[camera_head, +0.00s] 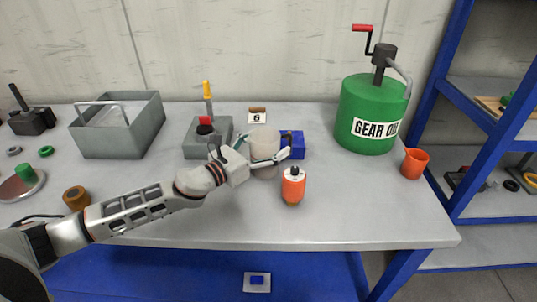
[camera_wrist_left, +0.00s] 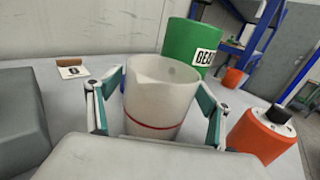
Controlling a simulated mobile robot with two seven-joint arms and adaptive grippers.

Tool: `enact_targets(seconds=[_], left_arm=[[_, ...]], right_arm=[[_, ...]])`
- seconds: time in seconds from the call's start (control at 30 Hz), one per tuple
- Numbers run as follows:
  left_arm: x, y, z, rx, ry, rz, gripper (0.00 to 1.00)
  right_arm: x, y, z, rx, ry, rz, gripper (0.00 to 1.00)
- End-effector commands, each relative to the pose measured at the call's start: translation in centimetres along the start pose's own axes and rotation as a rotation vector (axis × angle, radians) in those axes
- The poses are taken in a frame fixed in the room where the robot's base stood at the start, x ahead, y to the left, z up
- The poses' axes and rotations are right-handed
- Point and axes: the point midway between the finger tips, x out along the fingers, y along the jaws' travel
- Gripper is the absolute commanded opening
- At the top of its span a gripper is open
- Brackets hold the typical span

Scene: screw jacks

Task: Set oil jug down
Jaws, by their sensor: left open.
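The oil jug (camera_head: 264,143) is a pale, translucent cup with a pouring lip. In the head view it appears to stand upright on the grey workbench (camera_head: 350,215). In the left wrist view the jug (camera_wrist_left: 158,95) shows a red line around its lower part, and its base is hidden by my gripper. My left gripper (camera_head: 262,155) is open, with its teal-padded fingers on either side of the jug. A narrow gap shows at the left finger; contact on the right side is unclear. My right gripper is not in view.
A blue block (camera_head: 293,144) and a grey box with a yellow-handled tool (camera_head: 208,136) are near. A green gear oil drum (camera_head: 362,105) and orange cup (camera_head: 414,163) stand right. The bench's front right is clear.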

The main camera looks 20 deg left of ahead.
Motion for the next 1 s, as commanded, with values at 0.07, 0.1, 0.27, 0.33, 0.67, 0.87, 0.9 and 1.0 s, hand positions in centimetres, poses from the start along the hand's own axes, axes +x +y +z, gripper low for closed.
enact_targets(seconds=[0.07,0.1,0.27,0.33,0.67,0.87,0.9,1.0], left_arm=[[0.18,-0.04,-0.04,-0.001,0.001,-0.001,0.79],[0.17,-0.04,-0.07,-0.001,0.001,-0.001,0.79],[0.14,-0.03,-0.07,-0.001,0.001,0.000,0.72],[0.13,-0.02,-0.07,0.000,0.001,0.000,0.53],[0.15,0.00,0.09,0.000,-0.002,0.000,0.20],[0.14,0.01,0.15,0.000,-0.002,0.000,0.20],[0.15,0.01,0.24,0.001,-0.002,0.000,0.20],[0.15,0.02,0.77,0.001,-0.003,0.000,0.20]], right_arm=[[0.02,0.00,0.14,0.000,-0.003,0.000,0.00],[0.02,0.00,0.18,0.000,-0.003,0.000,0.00],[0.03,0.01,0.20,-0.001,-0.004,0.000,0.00],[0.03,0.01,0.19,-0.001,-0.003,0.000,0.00],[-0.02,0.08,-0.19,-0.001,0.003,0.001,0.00],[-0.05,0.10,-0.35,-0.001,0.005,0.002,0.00],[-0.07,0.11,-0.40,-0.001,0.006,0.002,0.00],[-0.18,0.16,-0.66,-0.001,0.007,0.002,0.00]])
